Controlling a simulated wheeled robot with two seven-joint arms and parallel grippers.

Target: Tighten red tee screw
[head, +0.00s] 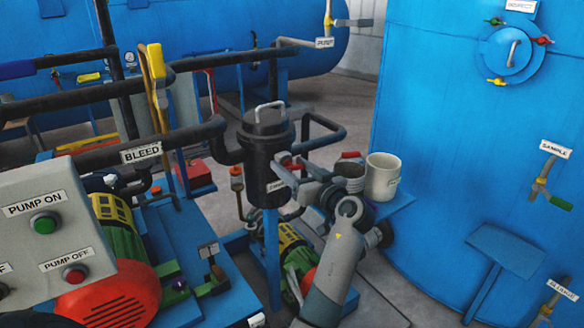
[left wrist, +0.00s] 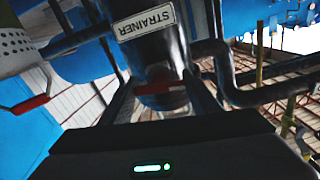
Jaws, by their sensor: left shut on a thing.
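The red tee screw (left wrist: 160,87) shows as a short red bar in front of the black strainer body, below its STRAINER label (left wrist: 147,19). In the head view the red of the screw (head: 285,159) shows at the right side of the strainer (head: 266,160). My left gripper (head: 298,172) reaches the strainer from the lower right and is shut on the red tee screw. In the left wrist view the fingers (left wrist: 163,95) stand on either side of the red bar. The screw's shaft is hidden. My right gripper is not in view.
Right of my left gripper, a white cup (head: 382,178) and a grey perforated basket (head: 349,175) with a red handle stand on a blue shelf (head: 393,207). The large blue vessel (head: 465,130) is at the right. Dark pipes (head: 185,138) run left of the strainer.

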